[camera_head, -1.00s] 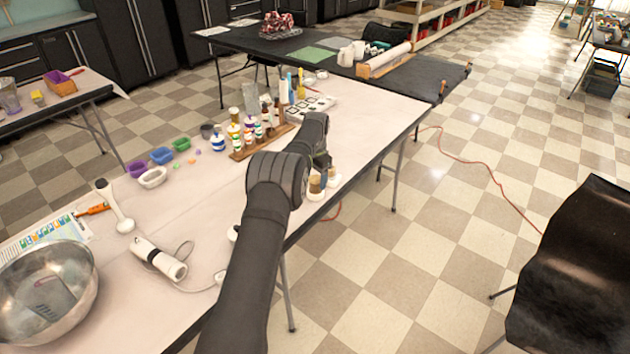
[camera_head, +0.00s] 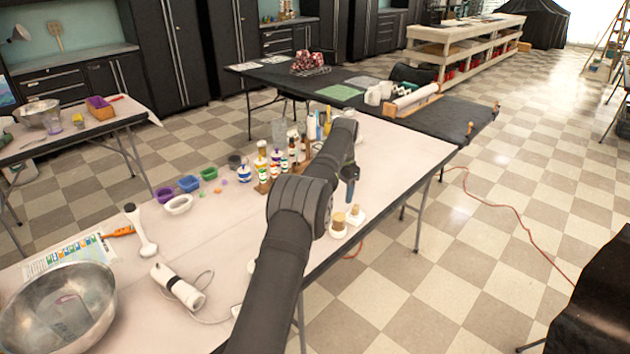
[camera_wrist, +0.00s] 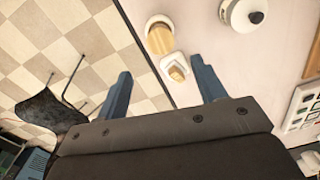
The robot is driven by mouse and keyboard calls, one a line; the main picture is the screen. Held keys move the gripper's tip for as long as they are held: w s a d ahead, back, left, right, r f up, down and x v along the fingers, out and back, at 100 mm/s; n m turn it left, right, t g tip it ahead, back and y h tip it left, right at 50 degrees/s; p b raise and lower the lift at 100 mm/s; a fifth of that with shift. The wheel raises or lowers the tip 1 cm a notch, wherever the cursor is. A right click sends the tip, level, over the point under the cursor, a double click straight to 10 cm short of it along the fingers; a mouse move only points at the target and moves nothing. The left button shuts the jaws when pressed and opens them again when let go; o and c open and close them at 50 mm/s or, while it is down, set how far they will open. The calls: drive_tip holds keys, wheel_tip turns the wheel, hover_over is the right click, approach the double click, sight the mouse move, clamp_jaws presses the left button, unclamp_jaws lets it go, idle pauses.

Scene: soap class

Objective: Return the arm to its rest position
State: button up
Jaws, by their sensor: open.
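My arm reaches over the right side of the white work table (camera_head: 215,225) in the head view, with its far end above the table's right edge. My gripper (camera_wrist: 165,90) shows in the wrist view with two blue fingers wide apart and nothing between them held. In the head view a blue finger of my gripper (camera_head: 349,192) hangs near the table edge. Below the fingers, two white-based items with tan tops, one round (camera_wrist: 159,38) and one squarish (camera_wrist: 175,68), stand on the table. They are apart from the fingers as far as I can tell.
A metal bowl (camera_head: 58,308), a white hand blender (camera_head: 178,288) with a cord, and small coloured cups (camera_head: 188,183) lie along the table. Several bottles (camera_head: 275,165) stand in a wooden rack beside my arm. A black table (camera_head: 465,108) stands behind.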

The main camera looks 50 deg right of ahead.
sight(338, 216)
drive_tip(key=shift+w+f, duration=0.15)
drive_tip(key=shift+f, duration=4.2)
drive_tip(key=shift+f, duration=0.1)
drive_tip(key=shift+f, duration=1.45)
drive_tip(key=shift+d+r, duration=0.1)
drive_tip(key=shift+r, duration=0.2)
wheel_tip(338, 216, up, 3)
drive_tip(key=shift+r, duration=0.2)
drive_tip(key=s+r, duration=0.7)
drive_tip(key=s, duration=0.5)
drive_tip(key=w+a+f+n, duration=0.2)
drive_tip(key=a+f, duration=0.1)
drive_tip(key=a, duration=1.6)
drive_tip(key=w+f, duration=0.4)
drive_tip(key=w, duration=0.3)
drive_tip(key=shift+a+f, duration=0.15)
drive_tip(key=shift+a, duration=0.1)
